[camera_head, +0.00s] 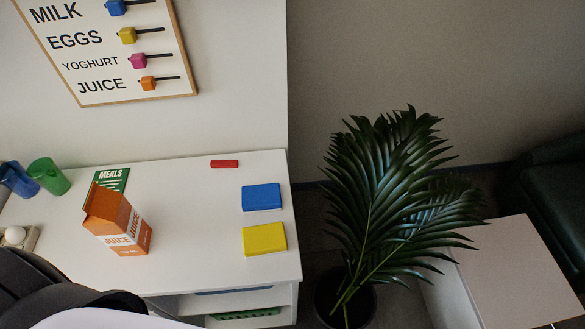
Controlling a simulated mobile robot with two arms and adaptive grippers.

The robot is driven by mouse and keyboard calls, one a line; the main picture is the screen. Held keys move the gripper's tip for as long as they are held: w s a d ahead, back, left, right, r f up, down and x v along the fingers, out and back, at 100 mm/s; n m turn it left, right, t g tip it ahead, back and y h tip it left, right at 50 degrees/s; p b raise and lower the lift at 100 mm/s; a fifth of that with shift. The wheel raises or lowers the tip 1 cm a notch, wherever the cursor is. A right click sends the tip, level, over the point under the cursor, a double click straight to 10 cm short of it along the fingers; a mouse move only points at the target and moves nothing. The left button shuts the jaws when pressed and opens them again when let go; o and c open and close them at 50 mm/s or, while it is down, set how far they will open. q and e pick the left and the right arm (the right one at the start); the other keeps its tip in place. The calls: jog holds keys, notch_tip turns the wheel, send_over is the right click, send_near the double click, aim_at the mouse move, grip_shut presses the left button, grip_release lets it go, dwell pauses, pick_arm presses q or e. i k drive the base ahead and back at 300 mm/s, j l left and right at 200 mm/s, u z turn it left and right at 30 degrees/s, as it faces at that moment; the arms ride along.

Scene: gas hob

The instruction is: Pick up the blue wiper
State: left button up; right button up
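In the head view, a flat blue rectangular block, the blue wiper (262,197), lies on the right part of the white counter (195,262). It is near the counter's right edge, just behind a similar yellow block (264,239) and apart from it. Nothing touches it. Neither of my grippers is in view. A black and white part of my own body fills the lower left corner and hides some of the counter's front.
An orange juice carton (118,222) stands left of the wiper. A green meals booklet (113,179), a red bar (225,164) and green (49,177) and blue (17,179) cups are also on the counter. A potted plant (385,220) stands beyond the right edge.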

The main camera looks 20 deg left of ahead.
aim_at(261, 199)
jog(key=u, duration=0.8)
